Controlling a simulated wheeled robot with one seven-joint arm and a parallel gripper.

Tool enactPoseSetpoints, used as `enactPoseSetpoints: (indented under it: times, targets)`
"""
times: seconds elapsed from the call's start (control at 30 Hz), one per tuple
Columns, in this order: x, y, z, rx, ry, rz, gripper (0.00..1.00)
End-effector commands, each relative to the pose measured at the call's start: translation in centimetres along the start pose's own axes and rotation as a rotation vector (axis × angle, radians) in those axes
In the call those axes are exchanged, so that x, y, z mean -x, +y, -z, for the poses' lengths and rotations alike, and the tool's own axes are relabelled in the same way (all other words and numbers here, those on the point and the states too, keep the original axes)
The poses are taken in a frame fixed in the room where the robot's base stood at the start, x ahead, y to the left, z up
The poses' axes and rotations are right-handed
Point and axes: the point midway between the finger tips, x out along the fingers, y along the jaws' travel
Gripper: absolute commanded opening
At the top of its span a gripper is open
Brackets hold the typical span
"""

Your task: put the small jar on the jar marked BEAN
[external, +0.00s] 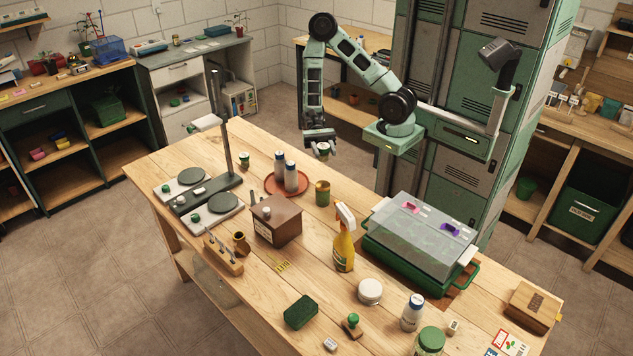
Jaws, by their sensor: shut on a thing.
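My gripper (319,137) is above the far edge of the wooden table, pointing down. It is shut on a small jar (324,150), which hangs clear of the tabletop; the fingers partly cover it. No BEAN marking can be read at this size. Jars standing on the table include a small green jar (244,160) at the far left, an olive-gold jar (322,194) below the held jar in the picture, and a larger green-lidded jar (429,342) at the front edge, cut off by the frame. I cannot tell which is marked BEAN.
A red tray (271,189) with two bottles stands left of the olive-gold jar. A brown box (277,232), a yellow spray bottle (344,245) and a clear-lidded green seedling tray (377,258) stand nearby. A tall post (224,130) rises at the left. Bare wood (205,148) shows at far left.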

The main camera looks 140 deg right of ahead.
Motion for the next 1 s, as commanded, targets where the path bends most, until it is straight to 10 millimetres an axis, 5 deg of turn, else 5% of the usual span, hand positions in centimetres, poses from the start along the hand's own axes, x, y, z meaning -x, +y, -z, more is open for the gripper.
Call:
enactPoseSetpoints:
  times: [0.73, 1.0]
  targets:
    - [0.0, 0.0, 9.6, -0.002, -0.001, 0.0, 0.13]
    - [0.0, 0.0, 10.5, 0.001, 0.0, 0.0, 0.13]
